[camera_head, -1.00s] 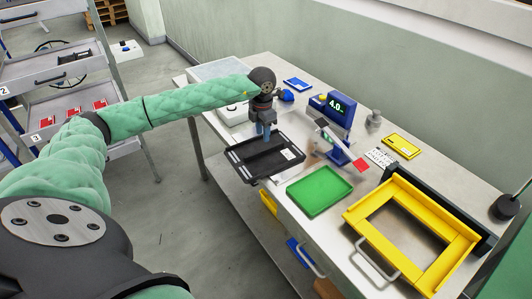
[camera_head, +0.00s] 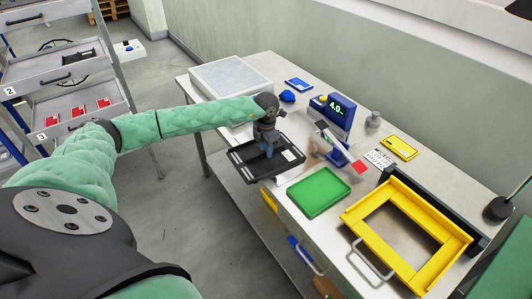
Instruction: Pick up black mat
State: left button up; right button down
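The black mat (camera_head: 249,176) looks like a shallow black tray with a raised rim and a white label on its right part. It lies at the table's front left edge and seems to overhang it a little. My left gripper (camera_head: 269,152) points down over the middle of it, with its blue-grey fingertips low over or inside the rim. I cannot tell whether they touch it, nor how far apart the fingers are. My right gripper is not in view.
A green tray (camera_head: 319,192) lies just right of the black mat. Behind are a blue device with a display (camera_head: 341,108), a tilted slim part (camera_head: 325,132) and a white box (camera_head: 230,78). A yellow frame (camera_head: 455,247) fills the right side of the table.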

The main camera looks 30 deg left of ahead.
pick_arm(q)
jog(key=shift+f, duration=0.3)
grip_shut()
jog(key=shift+r, duration=0.1)
